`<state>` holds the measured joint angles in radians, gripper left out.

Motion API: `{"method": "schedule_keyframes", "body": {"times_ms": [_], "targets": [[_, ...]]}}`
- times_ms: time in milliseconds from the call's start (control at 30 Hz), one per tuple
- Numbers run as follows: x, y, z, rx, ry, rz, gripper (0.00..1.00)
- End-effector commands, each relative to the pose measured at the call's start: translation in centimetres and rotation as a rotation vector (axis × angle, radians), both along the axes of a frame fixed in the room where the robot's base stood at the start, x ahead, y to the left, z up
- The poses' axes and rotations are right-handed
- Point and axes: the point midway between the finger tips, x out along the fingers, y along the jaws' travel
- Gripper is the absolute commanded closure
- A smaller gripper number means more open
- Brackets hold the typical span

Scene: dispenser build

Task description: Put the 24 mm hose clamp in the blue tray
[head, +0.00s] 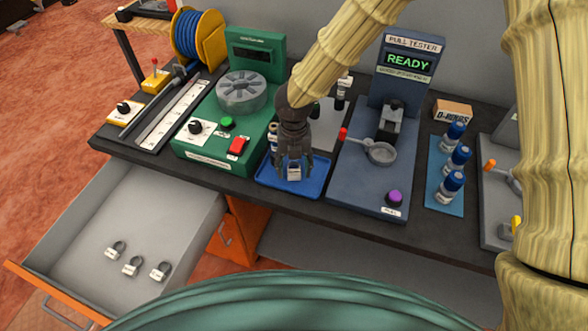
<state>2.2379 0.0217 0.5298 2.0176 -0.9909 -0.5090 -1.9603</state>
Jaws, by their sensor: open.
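My gripper (293,174) points down over the blue tray (318,188) on the bench, its fingers apart. A small pale item with a dark patch (294,171) shows between the fingers, at or just above the tray; I cannot tell whether it is a clamp or another part, nor whether it touches the tray. Three hose clamps, each a dark ring with a white tag, lie in the open drawer: a left one (116,250), a middle one (132,267) and a right one (160,271). Their size marks are too small to read.
A green dispenser machine (205,150) stands left of the tray. The pull tester (355,185) with its red-tipped lever stands close on the right. Blue-capped bottles (454,160) stand further right. The grey drawer (165,215) sticks out at lower left, mostly empty.

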Motion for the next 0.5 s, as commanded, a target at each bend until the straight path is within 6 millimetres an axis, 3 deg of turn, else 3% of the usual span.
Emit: {"method": "schedule_keyframes", "body": {"times_ms": [300, 500], "targets": [[0.1, 0.0, 5.8, 0.003, -0.002, -0.002, 0.45], [0.1, 0.0, 8.7, 0.002, -0.001, -0.002, 0.45]]}}
